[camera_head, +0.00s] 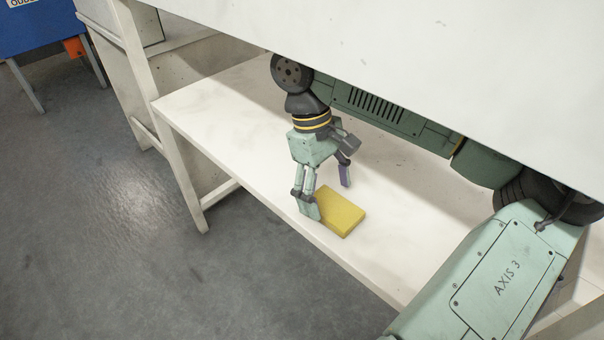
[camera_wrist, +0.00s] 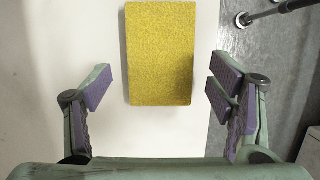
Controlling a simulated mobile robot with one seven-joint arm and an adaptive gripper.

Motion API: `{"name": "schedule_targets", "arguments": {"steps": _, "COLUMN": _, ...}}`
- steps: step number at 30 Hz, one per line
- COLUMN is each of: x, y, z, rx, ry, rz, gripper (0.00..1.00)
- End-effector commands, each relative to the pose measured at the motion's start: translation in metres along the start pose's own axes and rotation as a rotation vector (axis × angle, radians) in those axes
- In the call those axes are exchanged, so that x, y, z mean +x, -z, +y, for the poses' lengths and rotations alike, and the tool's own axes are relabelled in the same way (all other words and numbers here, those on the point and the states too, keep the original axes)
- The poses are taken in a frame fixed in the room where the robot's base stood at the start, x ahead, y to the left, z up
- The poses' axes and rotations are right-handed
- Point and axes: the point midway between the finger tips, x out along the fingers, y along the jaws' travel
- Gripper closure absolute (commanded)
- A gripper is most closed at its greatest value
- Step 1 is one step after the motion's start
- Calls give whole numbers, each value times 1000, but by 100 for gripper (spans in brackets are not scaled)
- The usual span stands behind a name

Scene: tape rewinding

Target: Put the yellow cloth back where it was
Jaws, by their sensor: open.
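The yellow cloth (camera_head: 340,212) is a flat, block-shaped yellow piece lying on the white lower shelf (camera_head: 235,120), near its front edge. In the wrist view the cloth (camera_wrist: 160,55) lies ahead of and between the fingers, with a gap on both sides. My gripper (camera_head: 332,196) is open and empty, pointing down just above the shelf beside the cloth. One finger overlaps the cloth's left end in the head view. In the wrist view my gripper (camera_wrist: 162,100) has its purple pads spread wide. I cannot tell whether a fingertip touches the cloth.
The white upper table top (camera_head: 420,50) hangs over the shelf and my arm reaches in beneath it. The shelf's left part is bare. A table leg (camera_head: 180,160) stands at the left end. Grey floor (camera_head: 120,240) lies in front, and a blue box (camera_head: 38,28) is at the far left.

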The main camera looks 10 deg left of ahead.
Motion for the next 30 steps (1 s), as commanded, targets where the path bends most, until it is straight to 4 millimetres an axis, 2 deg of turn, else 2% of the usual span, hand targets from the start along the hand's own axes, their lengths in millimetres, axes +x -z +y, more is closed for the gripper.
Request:
{"name": "schedule_targets", "arguments": {"steps": 1, "x": -1, "y": 13, "z": -1, "rx": -6, "ry": 1, "rz": 0, "gripper": 24}}
{"name": "schedule_targets", "arguments": {"steps": 9, "x": -20, "y": 71, "z": -1, "rx": -3, "ry": 0, "rz": -1, "gripper": 24}}
{"name": "schedule_targets", "arguments": {"steps": 15, "x": -29, "y": 99, "z": 0, "rx": -2, "ry": 1, "rz": -1, "gripper": 24}}
{"name": "schedule_targets", "arguments": {"steps": 20, "x": -31, "y": 108, "z": 0, "rx": -1, "ry": 0, "rz": -1, "gripper": 24}}
{"name": "schedule_targets", "arguments": {"steps": 30, "x": -31, "y": 108, "z": 0, "rx": -2, "ry": 0, "rz": 0, "gripper": 24}}
